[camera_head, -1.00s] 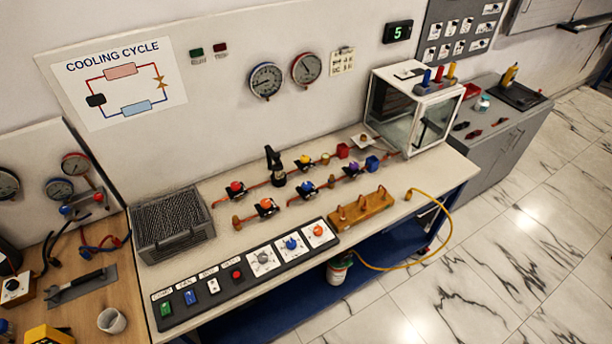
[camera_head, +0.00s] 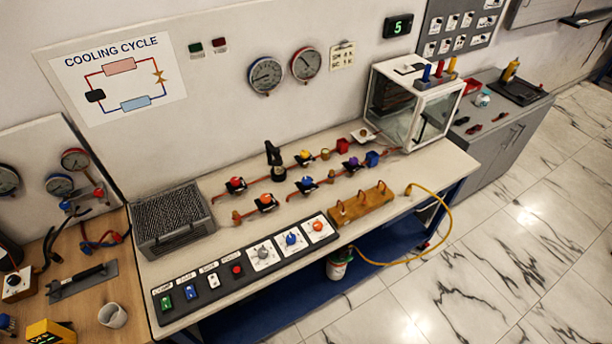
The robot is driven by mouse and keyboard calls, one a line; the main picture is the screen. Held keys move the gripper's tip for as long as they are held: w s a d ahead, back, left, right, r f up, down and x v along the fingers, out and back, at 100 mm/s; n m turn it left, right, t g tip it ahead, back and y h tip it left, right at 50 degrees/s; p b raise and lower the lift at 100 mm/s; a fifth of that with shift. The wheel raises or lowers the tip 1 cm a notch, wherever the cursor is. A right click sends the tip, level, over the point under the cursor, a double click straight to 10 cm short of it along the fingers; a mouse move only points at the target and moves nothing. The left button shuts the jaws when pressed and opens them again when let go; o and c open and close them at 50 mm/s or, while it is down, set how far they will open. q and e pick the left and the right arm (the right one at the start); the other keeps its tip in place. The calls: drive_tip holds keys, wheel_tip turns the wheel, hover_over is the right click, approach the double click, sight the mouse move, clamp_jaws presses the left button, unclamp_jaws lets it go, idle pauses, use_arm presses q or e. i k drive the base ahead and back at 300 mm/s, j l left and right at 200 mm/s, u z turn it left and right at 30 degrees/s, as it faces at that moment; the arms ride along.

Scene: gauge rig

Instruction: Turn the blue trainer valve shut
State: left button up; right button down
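Several small valves with coloured knobs sit on the copper pipes of the white trainer bench (camera_head: 205,283). A blue knob (camera_head: 291,239) is on the black control panel at the front. Which one is the trainer valve I cannot tell, and handle angles are too small to read. Neither of my grippers is in view.
A wire-topped grey box (camera_head: 172,222) stands on the bench's left, a glass-sided case (camera_head: 432,119) at its back right. A wooden block with copper hooks (camera_head: 362,208) is near the front edge. A yellow hose (camera_head: 452,222) loops off the right side. Marble floor is clear at right.

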sight(306, 181)
drive_tip(key=i+l+u, duration=0.2)
drive_tip(key=l+u, duration=0.15)
drive_tip(key=i+l+u, duration=0.1)
drive_tip(key=l+u, duration=0.2)
drive_tip(key=l, duration=0.3)
drive_tip(key=l+u, duration=0.35)
drive_tip(key=l, duration=0.15)
drive_tip(key=i, duration=0.05)
